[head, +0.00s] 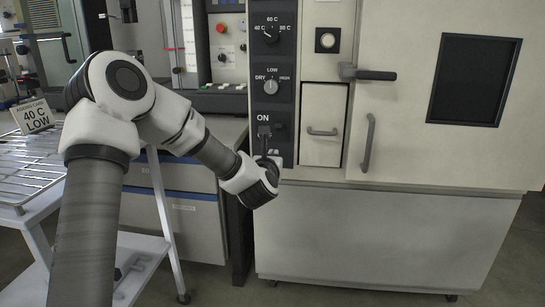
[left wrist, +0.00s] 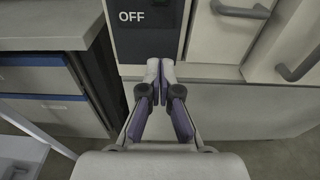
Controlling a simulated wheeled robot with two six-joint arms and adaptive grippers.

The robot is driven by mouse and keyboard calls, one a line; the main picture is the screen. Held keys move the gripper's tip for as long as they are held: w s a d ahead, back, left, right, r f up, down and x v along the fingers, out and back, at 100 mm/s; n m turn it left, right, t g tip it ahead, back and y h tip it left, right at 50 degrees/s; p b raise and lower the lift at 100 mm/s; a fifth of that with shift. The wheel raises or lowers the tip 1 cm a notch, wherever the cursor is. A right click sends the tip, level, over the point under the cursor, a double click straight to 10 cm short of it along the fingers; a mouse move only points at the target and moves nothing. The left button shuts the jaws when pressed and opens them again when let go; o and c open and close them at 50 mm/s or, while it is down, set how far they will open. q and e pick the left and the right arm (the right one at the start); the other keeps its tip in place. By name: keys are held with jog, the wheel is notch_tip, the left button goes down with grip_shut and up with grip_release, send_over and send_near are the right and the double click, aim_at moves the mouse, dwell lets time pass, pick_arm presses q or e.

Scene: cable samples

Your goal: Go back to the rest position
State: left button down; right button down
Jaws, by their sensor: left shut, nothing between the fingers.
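My left arm reaches in from the left in the head view. My left gripper (head: 264,150) is in front of the lower part of the cabinet's dark control panel (head: 286,112), just below the ON label and switch (head: 264,131). In the left wrist view the fingertips (left wrist: 161,64) are together and empty, below the OFF label (left wrist: 132,16). Whether they touch the panel cannot be told. My right gripper is out of view.
The cabinet has a handle (head: 368,143), a latch lever (head: 374,75) and a small drawer (head: 322,132). Left are a wire-rack cart (head: 30,170) with a "40 C LOW" card (head: 37,116) and a bench (head: 187,205). Floor shows below the cabinet.

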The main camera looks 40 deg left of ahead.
pick_arm(q)
jog(key=shift+s+d, duration=0.2)
jog(key=shift+s, duration=0.15)
dwell(0.3)
